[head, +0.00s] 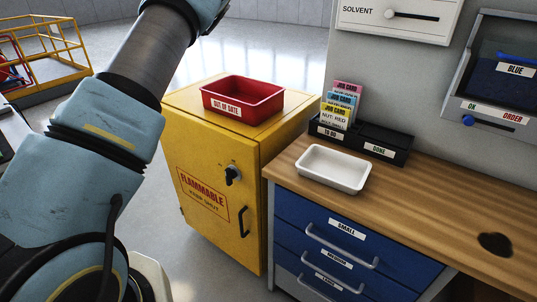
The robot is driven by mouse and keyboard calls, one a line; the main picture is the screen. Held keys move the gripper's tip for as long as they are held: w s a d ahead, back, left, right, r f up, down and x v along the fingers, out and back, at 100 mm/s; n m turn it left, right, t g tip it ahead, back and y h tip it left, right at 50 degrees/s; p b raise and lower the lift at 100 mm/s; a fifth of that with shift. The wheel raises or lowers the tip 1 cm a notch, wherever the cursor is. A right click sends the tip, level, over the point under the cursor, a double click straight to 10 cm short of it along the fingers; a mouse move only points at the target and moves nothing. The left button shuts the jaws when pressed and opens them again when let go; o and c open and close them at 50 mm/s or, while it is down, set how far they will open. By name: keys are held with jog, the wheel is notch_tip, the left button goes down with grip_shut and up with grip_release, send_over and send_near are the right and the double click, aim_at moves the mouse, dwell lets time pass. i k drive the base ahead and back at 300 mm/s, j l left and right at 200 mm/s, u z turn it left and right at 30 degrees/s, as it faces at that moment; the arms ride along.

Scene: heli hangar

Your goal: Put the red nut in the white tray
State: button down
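The white tray (333,181) sits on the wooden workbench near its left end, above the blue drawers. It looks empty. I see no red nut in this view. A yellow card in the card holder reads "NUT: RED" (332,118). My gripper is out of the picture; only my arm's links show on the left side.
A yellow cabinet (210,184) with a red "OUT OF DATE" tray (262,113) on top stands left of the bench. The black card holder (385,153) is behind the white tray. Drawers marked small (345,230), medium and large look shut. A dark hole or patch (495,245) is at right.

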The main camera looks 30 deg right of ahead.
aim_at(333, 172)
jog(key=k+l+u, duration=0.55)
jog(key=l+u, duration=0.15)
jog(key=k+l+u, duration=0.3)
jog(key=k+l, duration=0.2)
jog(key=k, duration=0.2)
